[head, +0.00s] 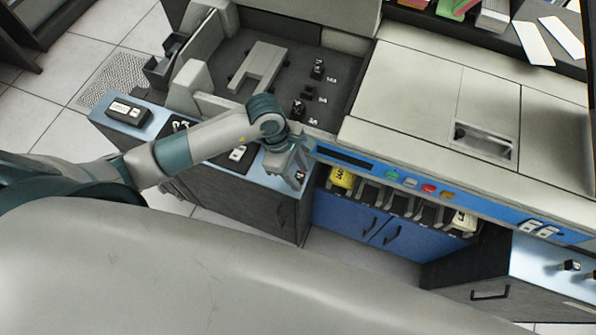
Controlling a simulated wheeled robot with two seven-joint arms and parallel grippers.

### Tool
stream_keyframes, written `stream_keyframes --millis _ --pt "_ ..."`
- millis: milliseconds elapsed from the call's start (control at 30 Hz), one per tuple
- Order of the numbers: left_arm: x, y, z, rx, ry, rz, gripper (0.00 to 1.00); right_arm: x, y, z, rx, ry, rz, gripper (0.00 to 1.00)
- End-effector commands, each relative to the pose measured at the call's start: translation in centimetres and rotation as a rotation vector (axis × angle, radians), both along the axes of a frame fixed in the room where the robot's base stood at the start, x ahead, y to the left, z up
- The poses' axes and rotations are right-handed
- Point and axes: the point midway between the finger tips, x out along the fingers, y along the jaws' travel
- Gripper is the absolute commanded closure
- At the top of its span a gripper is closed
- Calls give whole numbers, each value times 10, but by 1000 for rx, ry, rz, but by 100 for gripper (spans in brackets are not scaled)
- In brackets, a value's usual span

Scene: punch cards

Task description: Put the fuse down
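My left gripper (298,172) points down over the right end of the blue-topped counter (268,178), beside the front of the large machine. A small dark thing with a reddish spot (300,174) shows at its fingertips; it is too small to tell whether it is a fuse or whether it is held. Black fuse-like blocks stand in the machine's dark recess beside white labels: one at the back (318,69), one in the middle (308,92) and one nearer the front (298,109), close to my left wrist. My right gripper is out of view.
The machine's pale lid (410,85) lies to the right. Its blue front strip has coloured buttons (428,188), with card slots (400,205) below. Small devices (127,110) sit on the counter. A second blue-topped counter (540,262) stands at the lower right.

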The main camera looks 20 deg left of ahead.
Motion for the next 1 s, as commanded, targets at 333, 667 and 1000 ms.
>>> stream_keyframes --millis 333,667,1000 --pt "0 0 3 0 0 0 62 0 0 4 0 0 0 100" --pt "2 12 37 0 -6 -1 62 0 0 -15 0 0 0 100" --pt "2 29 94 1 -6 -1 62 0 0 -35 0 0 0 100"
